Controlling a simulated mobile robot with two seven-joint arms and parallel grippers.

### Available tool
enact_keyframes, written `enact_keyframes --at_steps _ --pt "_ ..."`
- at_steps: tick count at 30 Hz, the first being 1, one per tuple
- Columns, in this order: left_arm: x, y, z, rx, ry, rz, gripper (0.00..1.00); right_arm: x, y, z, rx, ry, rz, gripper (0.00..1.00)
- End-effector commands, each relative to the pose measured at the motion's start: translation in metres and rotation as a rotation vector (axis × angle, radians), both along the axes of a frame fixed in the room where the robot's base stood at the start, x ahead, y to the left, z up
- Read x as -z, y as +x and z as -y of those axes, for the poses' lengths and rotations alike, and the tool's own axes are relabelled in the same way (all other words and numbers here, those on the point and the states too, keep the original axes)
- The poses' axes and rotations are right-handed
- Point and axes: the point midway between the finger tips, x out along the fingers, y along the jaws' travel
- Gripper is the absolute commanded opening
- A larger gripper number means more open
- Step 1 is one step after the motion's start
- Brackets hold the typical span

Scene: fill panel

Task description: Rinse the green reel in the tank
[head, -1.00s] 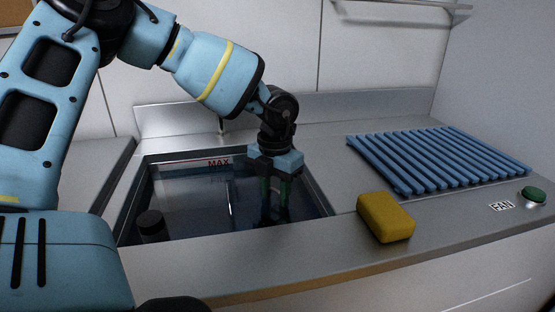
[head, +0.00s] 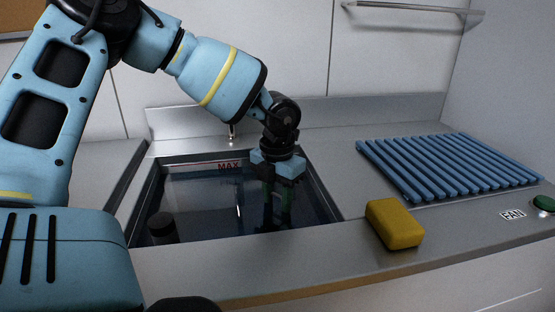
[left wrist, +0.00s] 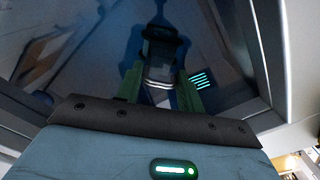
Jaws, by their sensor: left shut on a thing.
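The tank (head: 330,208) is a steel basin sunk in the counter, with dark liquid in it and a red MAX mark (head: 229,167) on its back wall. My left gripper (head: 277,222) points down into the tank's right part, its green fingers under the liquid. In the left wrist view the fingers (left wrist: 160,88) are shut on a dark spool-like thing with pale bands, which I take to be the green reel (left wrist: 160,50). Its colour is hard to tell there. In the head view it is a dark shape between the fingertips. My right gripper is not in view.
A short dark cylinder (head: 161,228) stands in the tank's front left corner. A yellow sponge-like block (head: 394,223) lies right of the tank. Behind it lies a blue slatted rack (head: 440,165), empty. A green button (head: 544,203) sits by a FAN label (head: 512,215).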

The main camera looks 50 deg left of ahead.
Motion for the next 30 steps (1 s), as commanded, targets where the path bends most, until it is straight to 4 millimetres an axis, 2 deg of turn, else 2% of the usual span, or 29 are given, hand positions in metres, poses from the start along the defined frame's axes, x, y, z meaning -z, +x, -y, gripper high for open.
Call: enact_keyframes --at_steps 17,30 --pt "-0.001 0.0 0.0 0.001 0.0 0.001 0.0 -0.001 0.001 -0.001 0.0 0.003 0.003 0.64" --pt "-0.055 0.001 0.0 0.0 0.0 0.006 0.0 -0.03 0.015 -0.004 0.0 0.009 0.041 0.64"
